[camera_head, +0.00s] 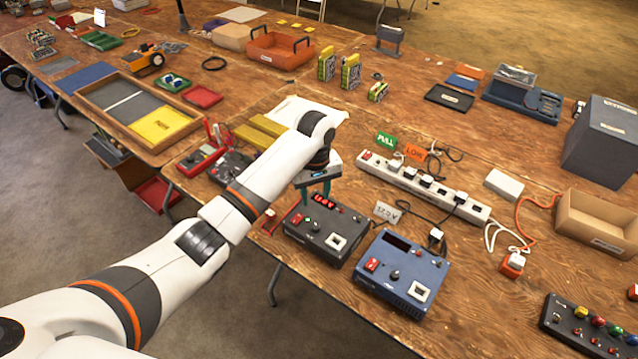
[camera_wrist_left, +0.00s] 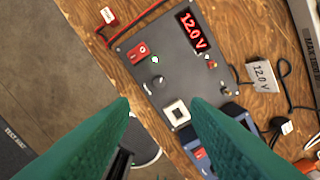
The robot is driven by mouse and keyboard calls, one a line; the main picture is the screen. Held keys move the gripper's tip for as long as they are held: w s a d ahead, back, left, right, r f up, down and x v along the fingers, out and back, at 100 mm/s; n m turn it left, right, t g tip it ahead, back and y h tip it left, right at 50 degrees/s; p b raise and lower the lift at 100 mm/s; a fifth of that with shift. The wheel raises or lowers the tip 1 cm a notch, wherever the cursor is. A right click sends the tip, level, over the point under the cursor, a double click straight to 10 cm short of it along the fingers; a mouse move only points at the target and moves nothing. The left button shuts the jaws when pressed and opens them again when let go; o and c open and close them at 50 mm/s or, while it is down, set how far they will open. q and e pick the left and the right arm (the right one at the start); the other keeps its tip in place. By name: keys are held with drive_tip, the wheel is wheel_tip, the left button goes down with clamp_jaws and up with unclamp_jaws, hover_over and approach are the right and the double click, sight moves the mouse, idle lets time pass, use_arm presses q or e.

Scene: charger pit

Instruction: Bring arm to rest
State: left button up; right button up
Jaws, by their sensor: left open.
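My left arm reaches in from the lower left of the head view. My left gripper (camera_head: 316,194) has teal fingers and points down over the back of a dark grey control box (camera_head: 310,241). In the left wrist view my left gripper (camera_wrist_left: 160,104) is open, with nothing between its fingers. Below it lies the same dark box (camera_wrist_left: 181,75), with a lit red display (camera_wrist_left: 193,28) reading 12.0 V, a red switch, a knob and a white square socket. I cannot tell the exact gap between fingers and box. My right gripper is not in view.
A blue control box (camera_head: 401,272) with a dark display stands right of the dark box. A white power strip (camera_head: 424,187) with several plugs lies behind, with loose cables around it. A cardboard tray (camera_head: 600,222) and a grey bin (camera_head: 603,140) are at the right. Bare wood shows in front.

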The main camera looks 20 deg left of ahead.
use_arm(q)
drive_tip(key=s+d+f+m+t+h, duration=0.1)
drive_tip(key=s+d+f+m, duration=0.2)
drive_tip(key=s, duration=0.5)
drive_tip(key=s+f+m, duration=0.3)
drive_tip(key=s+f, duration=0.2)
drive_tip(key=s, duration=0.3)
drive_tip(key=s+a+r+m+t, duration=0.1)
drive_tip(key=s+a+r+m, duration=0.15)
drive_tip(key=s, duration=0.65)
drive_tip(key=s+a+r+m+t, duration=0.15)
drive_tip(key=s+a, duration=0.25)
drive_tip(key=s, duration=0.5)
wheel_tip(320, 180, down, 28)
drive_tip(key=s+g, duration=0.2)
drive_tip(key=s+a+f+y+b, duration=0.1)
drive_tip(key=s+a+f, duration=0.2)
drive_tip(key=s+f, duration=1.1)
drive_tip(key=shift+s+f, duration=0.35)
drive_tip(key=shift+s, duration=0.25)
